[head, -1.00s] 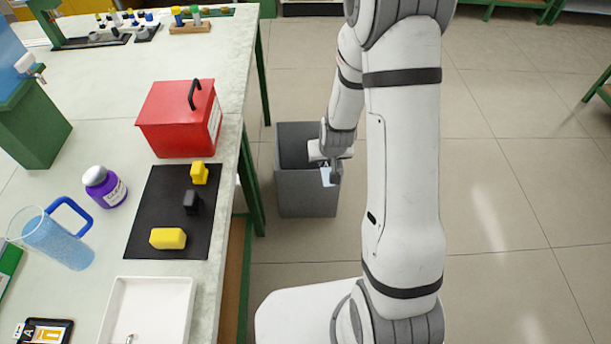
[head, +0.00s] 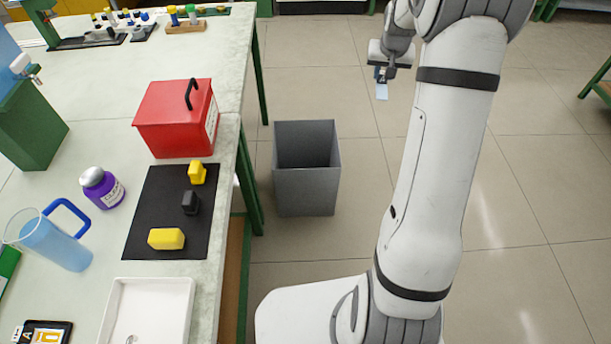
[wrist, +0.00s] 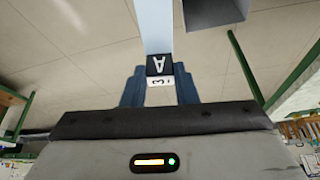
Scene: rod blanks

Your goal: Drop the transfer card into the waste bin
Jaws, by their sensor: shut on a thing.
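The transfer card is a light blue strip (head: 382,91) hanging below my gripper (head: 381,74) at the upper middle right of the head view. In the wrist view the card (wrist: 155,25) runs up from between the blue fingers of my gripper (wrist: 160,85), with a black "A" label and a white patch at its held end. My gripper is shut on the card. The grey, open-topped waste bin (head: 307,192) stands on the floor beside the bench, and the card is to the right of it and apart from it. Part of the bin (wrist: 212,12) shows at the wrist view's top edge.
The pale bench (head: 100,258) fills the left, carrying a red box (head: 177,120), a black mat (head: 145,215) with small yellow and black blocks, a purple bottle (head: 103,190), a blue-handled jug (head: 58,245) and a white tray (head: 150,310). Floor right of the bin is clear.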

